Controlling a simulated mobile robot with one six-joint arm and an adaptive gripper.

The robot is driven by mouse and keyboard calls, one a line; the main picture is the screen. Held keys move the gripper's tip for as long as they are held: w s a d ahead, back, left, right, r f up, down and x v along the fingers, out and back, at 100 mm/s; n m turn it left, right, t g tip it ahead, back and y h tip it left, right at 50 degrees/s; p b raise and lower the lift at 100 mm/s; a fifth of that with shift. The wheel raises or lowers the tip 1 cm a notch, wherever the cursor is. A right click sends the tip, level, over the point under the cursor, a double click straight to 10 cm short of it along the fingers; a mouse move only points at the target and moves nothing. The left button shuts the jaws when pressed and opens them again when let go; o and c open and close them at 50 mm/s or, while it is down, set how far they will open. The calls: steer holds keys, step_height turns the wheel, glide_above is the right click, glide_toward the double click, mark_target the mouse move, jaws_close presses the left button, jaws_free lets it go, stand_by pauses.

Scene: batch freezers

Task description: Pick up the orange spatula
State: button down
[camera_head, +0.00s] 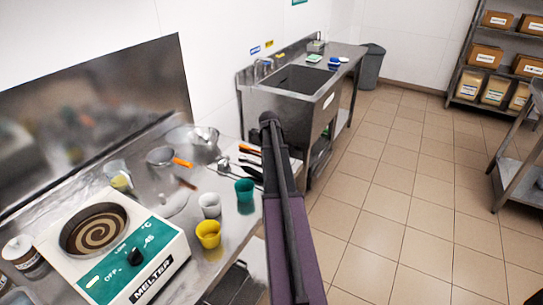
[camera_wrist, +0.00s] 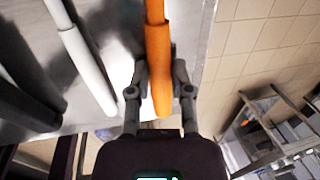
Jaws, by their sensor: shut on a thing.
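The orange spatula's handle (camera_wrist: 158,55) runs down the middle of the wrist view, between the two fingers of my gripper (camera_wrist: 160,80). The gripper is shut on this handle, with the handle's rounded end reaching back towards the palm. The spatula's far end is out of the wrist view. In the head view my arm hides the gripper, and utensils lie at the counter's right end beside the arm; I cannot tell there which part belongs to the spatula.
A white handle (camera_wrist: 88,65) and black handles (camera_wrist: 28,105) lie left of the gripper. The counter also holds a green cup (camera_head: 244,190), a yellow cup (camera_head: 208,235), an orange-handled pan (camera_head: 161,156) and a melter (camera_head: 140,262). A sink (camera_head: 300,82) stands beyond; open tiled floor lies right.

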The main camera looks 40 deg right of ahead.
step_height(320, 180, up, 10)
steer(key=p, duration=0.9)
steer(key=shift+p, duration=0.4)
steer(key=shift+s, duration=0.1)
stand_by(0.6)
